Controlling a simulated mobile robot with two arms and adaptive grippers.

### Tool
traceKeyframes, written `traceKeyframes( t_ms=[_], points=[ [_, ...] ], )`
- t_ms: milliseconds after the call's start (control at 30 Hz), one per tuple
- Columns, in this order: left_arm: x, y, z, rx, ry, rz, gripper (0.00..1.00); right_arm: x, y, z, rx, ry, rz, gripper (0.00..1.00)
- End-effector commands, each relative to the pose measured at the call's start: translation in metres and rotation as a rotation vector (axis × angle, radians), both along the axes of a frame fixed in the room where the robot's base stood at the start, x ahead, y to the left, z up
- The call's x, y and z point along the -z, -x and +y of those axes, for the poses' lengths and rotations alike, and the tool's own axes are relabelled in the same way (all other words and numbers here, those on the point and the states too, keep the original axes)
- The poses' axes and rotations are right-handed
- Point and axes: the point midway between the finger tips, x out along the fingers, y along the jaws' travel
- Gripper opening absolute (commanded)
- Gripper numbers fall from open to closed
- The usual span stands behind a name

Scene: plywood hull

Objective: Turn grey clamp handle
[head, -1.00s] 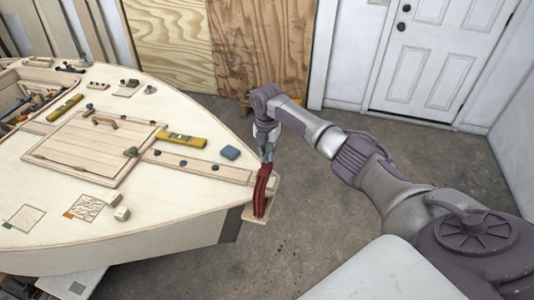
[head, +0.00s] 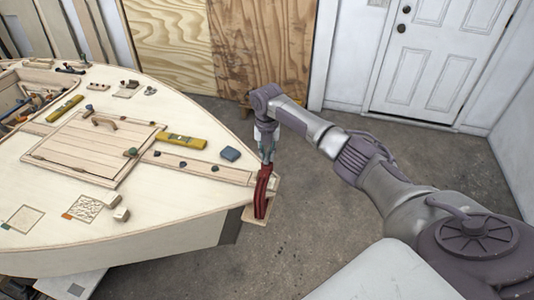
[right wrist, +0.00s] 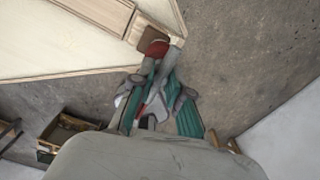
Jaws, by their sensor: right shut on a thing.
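A red clamp (head: 262,192) is fixed at the pointed bow end of the pale plywood hull (head: 180,210). Its red part also shows in the right wrist view (right wrist: 157,48). My right gripper (head: 267,152) comes down from above onto the top end of the clamp. In the right wrist view its teal fingers (right wrist: 160,100) are shut around the grey clamp handle (right wrist: 151,82), which they partly hide. My left gripper is out of view.
A small wooden board (head: 254,218) sits under the clamp. Bare concrete floor (head: 330,235) lies right of the bow.

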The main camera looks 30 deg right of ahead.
Motion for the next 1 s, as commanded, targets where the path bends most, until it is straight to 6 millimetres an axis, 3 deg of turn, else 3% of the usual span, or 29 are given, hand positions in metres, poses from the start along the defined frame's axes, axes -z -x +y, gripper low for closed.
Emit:
traceKeyframes(
  t_ms=[133,167,333,700,867,1000],
  points=[
    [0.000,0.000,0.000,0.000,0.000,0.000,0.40,0.002,0.001,0.000,0.001,0.000,0.005,0.00],
    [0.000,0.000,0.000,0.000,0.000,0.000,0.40,0.002,0.001,0.000,0.001,0.000,0.005,0.20],
    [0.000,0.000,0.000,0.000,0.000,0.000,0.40,0.002,0.001,0.000,0.002,0.000,0.003,0.47],
    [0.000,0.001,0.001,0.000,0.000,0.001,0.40,-0.005,0.000,0.000,0.002,0.001,-0.001,0.47],
    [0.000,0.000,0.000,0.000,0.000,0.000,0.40,-0.030,-0.001,-0.001,0.002,0.001,-0.004,0.47],
    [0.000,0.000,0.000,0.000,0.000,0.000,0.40,-0.061,0.000,0.000,0.002,0.000,-0.004,0.47]
  ],
)
